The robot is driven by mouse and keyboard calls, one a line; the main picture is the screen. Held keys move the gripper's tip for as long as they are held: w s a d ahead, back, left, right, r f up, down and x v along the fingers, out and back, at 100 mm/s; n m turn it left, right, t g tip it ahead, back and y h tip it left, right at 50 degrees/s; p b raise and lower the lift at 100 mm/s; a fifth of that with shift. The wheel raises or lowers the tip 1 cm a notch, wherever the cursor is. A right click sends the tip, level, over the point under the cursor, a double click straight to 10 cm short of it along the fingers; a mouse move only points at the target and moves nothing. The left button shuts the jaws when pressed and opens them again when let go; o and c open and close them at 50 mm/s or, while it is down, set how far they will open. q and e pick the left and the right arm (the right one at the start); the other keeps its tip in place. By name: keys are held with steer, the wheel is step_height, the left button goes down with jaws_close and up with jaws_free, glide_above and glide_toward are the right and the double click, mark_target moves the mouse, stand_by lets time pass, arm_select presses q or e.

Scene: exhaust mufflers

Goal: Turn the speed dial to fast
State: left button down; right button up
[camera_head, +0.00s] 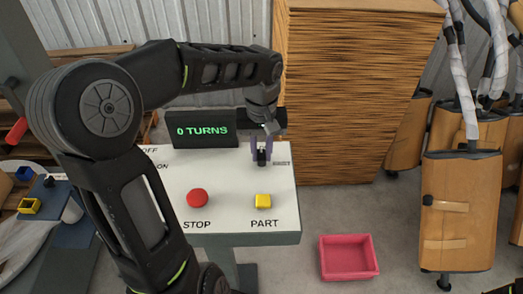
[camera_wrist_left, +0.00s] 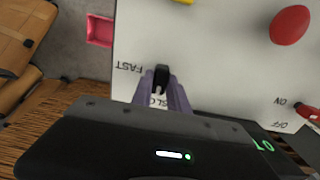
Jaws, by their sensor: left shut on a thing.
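The speed dial is a small black knob (camera_head: 262,161) at the back right of the white control panel (camera_head: 232,185). It also shows in the left wrist view (camera_wrist_left: 161,74), with FAST printed beside it and a partly hidden SLOW label by the fingers. A small pale mark on the knob seems to face the SLOW side. My left gripper (camera_head: 262,148) reaches down over the panel, and its purple fingers (camera_wrist_left: 162,90) are shut on the knob from both sides.
A dark display (camera_head: 207,129) reading 0 TURNS stands behind the panel. A red STOP button (camera_head: 197,198) and a yellow PART button (camera_head: 263,201) sit at the front. A wooden block (camera_head: 350,95) rises behind; a pink tray (camera_head: 348,257) lies at right.

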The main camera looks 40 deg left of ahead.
arm_select(q)
steer(key=shift+m, duration=0.4)
steer(key=m, duration=0.8)
steer(key=shift+m+p, duration=0.3)
steer(key=shift+p, duration=0.05)
steer(key=m, duration=0.4)
steer(key=shift+m+p, duration=0.3)
steer(key=shift+m, duration=2)
steer(key=c, duration=1.3)
jaws_free()
